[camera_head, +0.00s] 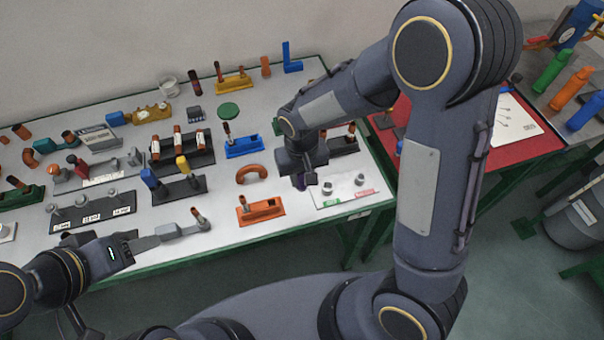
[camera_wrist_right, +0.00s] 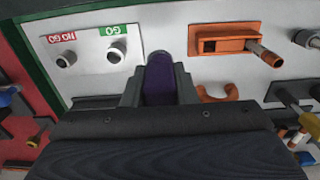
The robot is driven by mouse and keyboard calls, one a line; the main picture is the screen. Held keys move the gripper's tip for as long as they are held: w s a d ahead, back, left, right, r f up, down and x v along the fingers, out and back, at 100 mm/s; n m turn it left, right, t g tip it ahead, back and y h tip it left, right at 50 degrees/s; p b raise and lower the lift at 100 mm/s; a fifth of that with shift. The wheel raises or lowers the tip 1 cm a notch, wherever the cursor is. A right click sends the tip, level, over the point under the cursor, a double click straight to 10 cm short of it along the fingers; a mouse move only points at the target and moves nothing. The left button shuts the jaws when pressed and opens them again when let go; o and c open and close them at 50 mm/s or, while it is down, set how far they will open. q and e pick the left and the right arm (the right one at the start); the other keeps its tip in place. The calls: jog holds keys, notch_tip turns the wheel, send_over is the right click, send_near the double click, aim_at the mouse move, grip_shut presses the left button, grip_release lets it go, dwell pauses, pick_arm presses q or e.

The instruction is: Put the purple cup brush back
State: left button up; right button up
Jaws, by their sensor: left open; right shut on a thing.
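The purple cup brush (camera_wrist_right: 159,80) is held between the fingers of my right gripper (camera_wrist_right: 159,92); its purple end sticks out in the right wrist view. In the head view my right gripper (camera_head: 303,182) hangs over the table, left of the white GO/NO GO board (camera_head: 350,203), and the brush is mostly hidden by it. The board also shows at the upper left of the right wrist view (camera_wrist_right: 90,68). My left gripper (camera_head: 148,242) is open at the table's front edge, close to a grey block with a brown-tipped peg (camera_head: 178,231).
An orange holder (camera_head: 262,211) with a peg and an orange curved piece (camera_head: 250,173) lie left of my right gripper. A blue holder (camera_head: 243,147) stands behind. Several tools crowd the table's left half. A red-topped table (camera_head: 540,136) stands at right.

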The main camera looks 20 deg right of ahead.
jog(key=shift+f+b, duration=1.9)
jog(key=shift+f, duration=0.35)
jog(key=shift+f, duration=0.15)
jog(key=shift+f+b, duration=2.5)
jog(key=shift+f, duration=0.15)
jog(key=o, duration=0.9)
jog(key=shift+r, duration=0.1)
